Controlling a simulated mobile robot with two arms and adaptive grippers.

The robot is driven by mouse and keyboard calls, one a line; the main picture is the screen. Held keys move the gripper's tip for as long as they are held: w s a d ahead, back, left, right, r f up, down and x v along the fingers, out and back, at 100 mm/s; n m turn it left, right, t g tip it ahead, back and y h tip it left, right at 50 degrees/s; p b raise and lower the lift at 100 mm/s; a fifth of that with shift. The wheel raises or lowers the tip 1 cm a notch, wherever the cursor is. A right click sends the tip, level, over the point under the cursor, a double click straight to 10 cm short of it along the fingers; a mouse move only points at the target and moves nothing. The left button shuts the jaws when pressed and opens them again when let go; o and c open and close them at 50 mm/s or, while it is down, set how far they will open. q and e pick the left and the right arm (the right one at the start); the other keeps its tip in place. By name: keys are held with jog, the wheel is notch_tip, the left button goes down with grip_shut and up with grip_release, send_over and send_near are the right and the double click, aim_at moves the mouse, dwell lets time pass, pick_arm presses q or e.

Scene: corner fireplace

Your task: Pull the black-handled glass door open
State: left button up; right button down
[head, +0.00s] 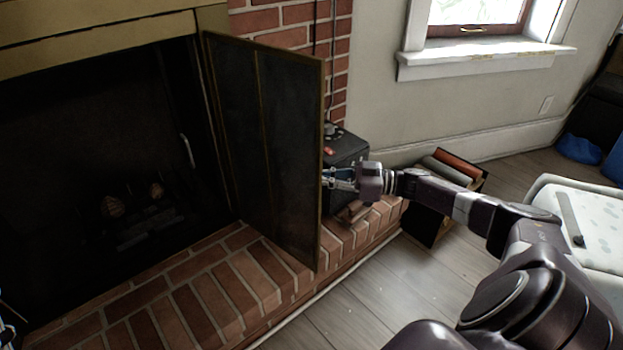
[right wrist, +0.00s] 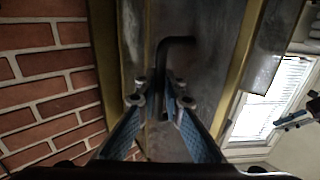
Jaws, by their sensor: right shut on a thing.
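The glass door (head: 285,130) of the fireplace is a dark panel in a thin brass frame. It stands swung out from the fireplace opening, over the brick hearth. My right gripper (head: 335,178) is at the door's outer edge, partly hidden behind it. In the right wrist view the black handle (right wrist: 178,43) bends down between the fingers of my right gripper (right wrist: 160,103), which is shut on it. The handle is hidden in the head view. Only a sliver of my left gripper (head: 6,328) shows at the lower left edge; its fingers cannot be made out.
The dark fireplace opening (head: 90,150) is at the left. The brick hearth (head: 225,295) runs under the door. A black box (head: 342,147) stands on the hearth behind the door. A dark bin (head: 428,222) with logs is beyond my right forearm. The wooden floor (head: 345,310) in front is clear.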

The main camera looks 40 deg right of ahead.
jog(key=shift+f, duration=0.15)
jog(key=c, duration=2.1)
grip_release()
jog(key=shift+s+d, duration=0.1)
jog(key=v, duration=1.2)
jog(key=shift+r, duration=0.2)
